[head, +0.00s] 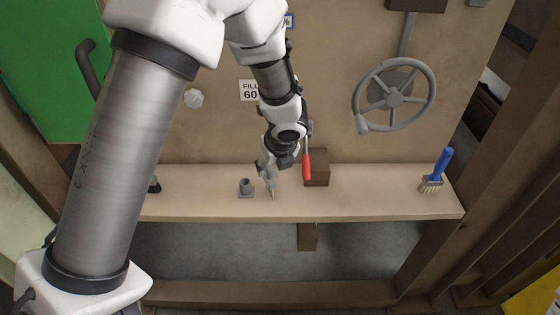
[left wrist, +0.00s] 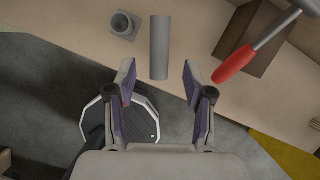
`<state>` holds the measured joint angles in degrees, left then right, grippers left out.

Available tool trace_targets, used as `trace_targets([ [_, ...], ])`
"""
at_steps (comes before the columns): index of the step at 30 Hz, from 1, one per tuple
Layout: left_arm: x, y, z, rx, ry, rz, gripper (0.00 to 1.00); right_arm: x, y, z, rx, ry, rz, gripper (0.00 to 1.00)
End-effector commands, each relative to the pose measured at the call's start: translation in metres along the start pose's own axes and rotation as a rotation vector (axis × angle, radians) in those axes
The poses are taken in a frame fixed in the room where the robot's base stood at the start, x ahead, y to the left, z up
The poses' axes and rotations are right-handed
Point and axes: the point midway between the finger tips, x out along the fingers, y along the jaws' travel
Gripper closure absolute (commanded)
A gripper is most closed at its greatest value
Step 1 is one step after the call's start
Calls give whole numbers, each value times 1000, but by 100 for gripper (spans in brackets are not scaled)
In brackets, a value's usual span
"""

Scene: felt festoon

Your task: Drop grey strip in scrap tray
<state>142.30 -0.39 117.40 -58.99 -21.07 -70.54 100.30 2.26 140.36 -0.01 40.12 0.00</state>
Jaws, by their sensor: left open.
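A grey strip (left wrist: 159,47) shows in the left wrist view, just beyond and between my open fingertips. It looks like a plain grey bar over the shelf, and I cannot tell whether the fingers reach down to its level. My left gripper (left wrist: 158,82) is open, with a gap on both sides of the strip's line. In the head view my left gripper (head: 269,187) points down at the shelf's front part, right of a small grey socket on a square base (head: 246,188). The strip is not clear there. I cannot make out a scrap tray in either view. My right gripper is not in view.
The wooden shelf (head: 380,200) runs across the wall. A wooden block (head: 318,170) and a red-handled tool (head: 307,165) are close on the gripper's right. A blue-handled brush (head: 437,170) stands at the right end. A handwheel (head: 394,97) is above. The shelf between block and brush is clear.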

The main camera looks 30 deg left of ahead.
Motion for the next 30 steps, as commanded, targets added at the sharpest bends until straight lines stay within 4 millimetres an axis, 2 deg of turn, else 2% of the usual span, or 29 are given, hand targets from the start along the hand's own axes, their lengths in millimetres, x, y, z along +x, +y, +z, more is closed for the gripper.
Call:
trace_targets([
  [8,36,0,-1,2,2,3,48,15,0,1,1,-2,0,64],
  [15,76,-1,0,0,3,3,48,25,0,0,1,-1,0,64],
  [23,80,-1,1,-1,2,2,48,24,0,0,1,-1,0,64],
  [27,79,-1,1,-1,3,2,98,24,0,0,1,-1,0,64],
  [30,79,-1,1,-1,3,2,100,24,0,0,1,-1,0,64],
])
